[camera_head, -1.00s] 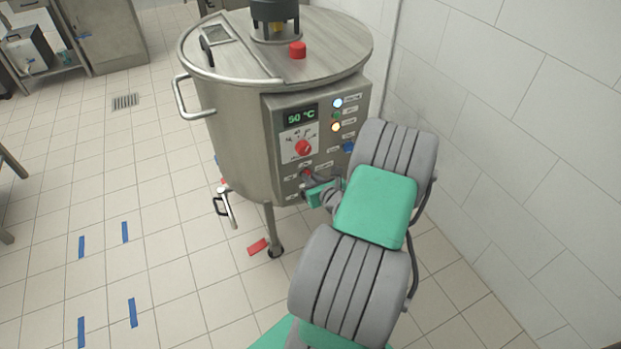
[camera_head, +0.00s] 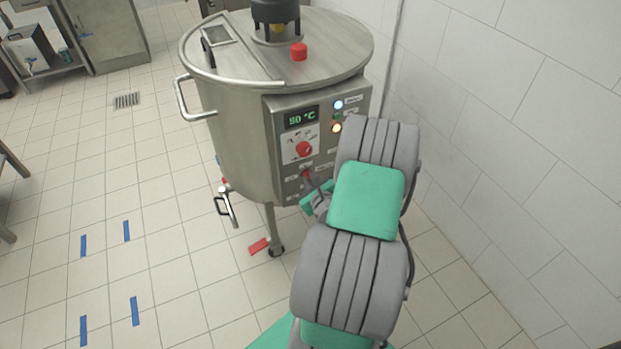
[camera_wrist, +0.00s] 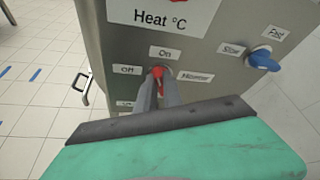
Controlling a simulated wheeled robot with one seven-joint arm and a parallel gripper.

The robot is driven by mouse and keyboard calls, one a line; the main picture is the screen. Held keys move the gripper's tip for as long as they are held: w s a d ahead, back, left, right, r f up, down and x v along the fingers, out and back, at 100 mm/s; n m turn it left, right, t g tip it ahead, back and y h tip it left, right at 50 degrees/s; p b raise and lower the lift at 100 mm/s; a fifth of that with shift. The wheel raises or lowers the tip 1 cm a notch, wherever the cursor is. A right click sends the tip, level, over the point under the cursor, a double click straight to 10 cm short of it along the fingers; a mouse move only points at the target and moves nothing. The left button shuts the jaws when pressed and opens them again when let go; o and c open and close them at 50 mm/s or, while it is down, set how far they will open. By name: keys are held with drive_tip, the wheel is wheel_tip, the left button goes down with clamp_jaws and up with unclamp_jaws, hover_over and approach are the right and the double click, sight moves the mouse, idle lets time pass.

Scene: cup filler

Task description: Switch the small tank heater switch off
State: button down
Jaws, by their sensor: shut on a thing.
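The tank (camera_head: 235,140) is a round steel vessel with a control panel on its front. The small red heater switch (camera_wrist: 158,71) sits on this panel, between the labels "On" above, "Off" at left and "Heater" at right. In the head view the switch (camera_head: 307,173) is small, below the larger red temperature dial (camera_head: 304,149). My gripper (camera_wrist: 161,90) has its two grey fingers closed around the switch's red handle. The fingers partly hide the handle, so I cannot tell its exact angle.
A blue knob (camera_wrist: 262,62) with "Slow" and "Fast" labels is to the right on the panel. The display (camera_head: 301,117) shows a green °C reading above the dial. A tap (camera_head: 227,205) juts from the tank's lower left. A tiled wall stands at right.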

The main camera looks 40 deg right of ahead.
drive_tip(key=n+h+b, duration=0.1)
drive_tip(key=n+b, duration=0.2)
drive_tip(key=n+t+h+b, duration=0.1)
drive_tip(key=n+h+b, duration=0.1)
drive_tip(key=n+b, duration=0.1)
drive_tip(key=f+n+h+b, duration=0.1)
drive_tip(key=n+h+b, duration=0.1)
drive_tip(key=n+b, duration=0.1)
drive_tip(key=shift+w+a+f+n, duration=0.1)
drive_tip(key=shift+a+n, duration=0.2)
drive_tip(key=shift+n, duration=0.3)
idle(0.3)
drive_tip(key=c, duration=1.5)
unclamp_jaws()
drive_tip(key=shift+b+v, duration=0.85)
drive_tip(key=shift+v, duration=3.05)
